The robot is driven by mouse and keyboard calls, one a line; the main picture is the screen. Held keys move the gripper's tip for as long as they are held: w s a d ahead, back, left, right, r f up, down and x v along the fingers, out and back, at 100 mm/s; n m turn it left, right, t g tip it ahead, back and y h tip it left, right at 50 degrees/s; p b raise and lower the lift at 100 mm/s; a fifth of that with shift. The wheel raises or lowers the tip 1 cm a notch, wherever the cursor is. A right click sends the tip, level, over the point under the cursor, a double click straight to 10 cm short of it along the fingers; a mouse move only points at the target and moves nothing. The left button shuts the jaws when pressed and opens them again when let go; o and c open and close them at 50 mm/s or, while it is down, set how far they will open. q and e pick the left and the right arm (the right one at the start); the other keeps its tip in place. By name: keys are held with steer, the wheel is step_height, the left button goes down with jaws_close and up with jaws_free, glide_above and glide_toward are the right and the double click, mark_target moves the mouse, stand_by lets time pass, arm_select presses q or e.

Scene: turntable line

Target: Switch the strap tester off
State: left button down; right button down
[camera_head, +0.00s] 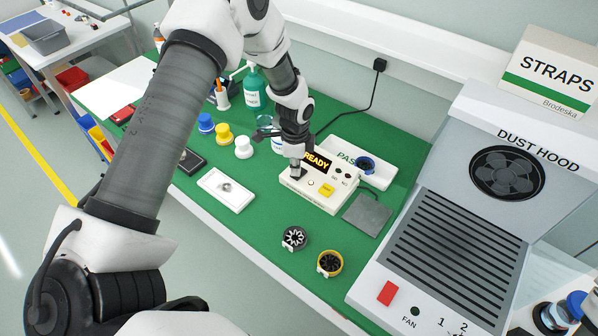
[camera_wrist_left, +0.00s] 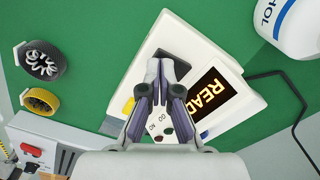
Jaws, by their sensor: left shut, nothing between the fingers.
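The strap tester (camera_head: 322,200) is a white box on the green mat, with a lit display (camera_head: 316,161) reading READY in orange. A yellow button (camera_head: 327,190) and small coloured lamps sit on its top. In the wrist view the tester (camera_wrist_left: 205,45) shows its display (camera_wrist_left: 212,95), still lit, and small dark lettering near the lamps. My left gripper (camera_head: 296,174) is shut and empty, pointing down over the tester's left end. In the wrist view its fingertips (camera_wrist_left: 160,68) lie over a dark patch of the top, partly hiding it; contact cannot be told. My right gripper is not in view.
A white PASS tray (camera_head: 376,180) stands behind the tester and a grey pad (camera_head: 367,214) to its right. A black wheel (camera_head: 294,238) and a yellow-rimmed wheel (camera_head: 330,263) lie in front. The dust hood (camera_head: 455,215) with a red switch (camera_head: 387,293) stands right.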

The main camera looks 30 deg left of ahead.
arm_select(q)
steer(key=shift+f+b, duration=0.35)
steer(key=shift+f, duration=0.2)
steer(key=shift+r, duration=0.1)
step_height(320, 180, up, 2)
steer(key=shift+w+r+p, duration=0.1)
steer(key=shift+p, duration=0.9)
step_height(320, 180, up, 2)
steer(key=shift+r+p, duration=0.25)
steer(key=shift+p, duration=0.7)
steer(key=shift+r+p, duration=0.85)
steer(key=shift+r, duration=0.25)
steer(key=shift+f, duration=0.1)
